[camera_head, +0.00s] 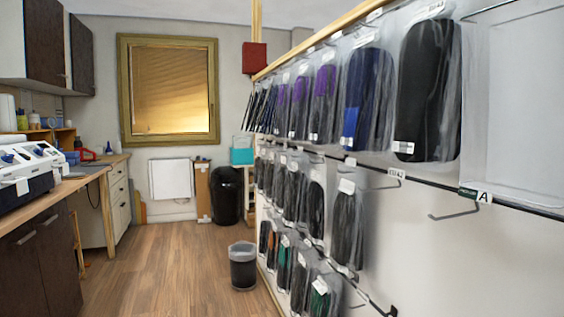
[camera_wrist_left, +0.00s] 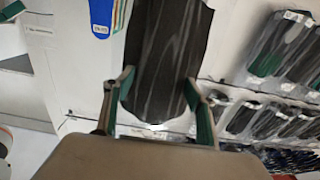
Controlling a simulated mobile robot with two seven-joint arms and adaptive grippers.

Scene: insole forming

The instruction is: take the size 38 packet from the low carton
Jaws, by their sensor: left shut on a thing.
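My left gripper (camera_wrist_left: 159,88) shows in the left wrist view, with a green-lined finger on each side of a dark grey insole packet (camera_wrist_left: 165,45). It is shut on this packet, which reaches up past the top edge of the view. No size number can be read on it, so I cannot tell whether it is size 38. I cannot make out the low carton in either view. Neither gripper shows in the head view, and my right gripper is not in view.
Packets of insoles (camera_head: 429,90) hang in rows on the white wall rack at the right. An empty hook (camera_head: 455,214) sticks out near label A. A grey bin (camera_head: 243,268) stands on the floor. The wooden floor at left centre is clear. A counter (camera_head: 50,205) runs along the left.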

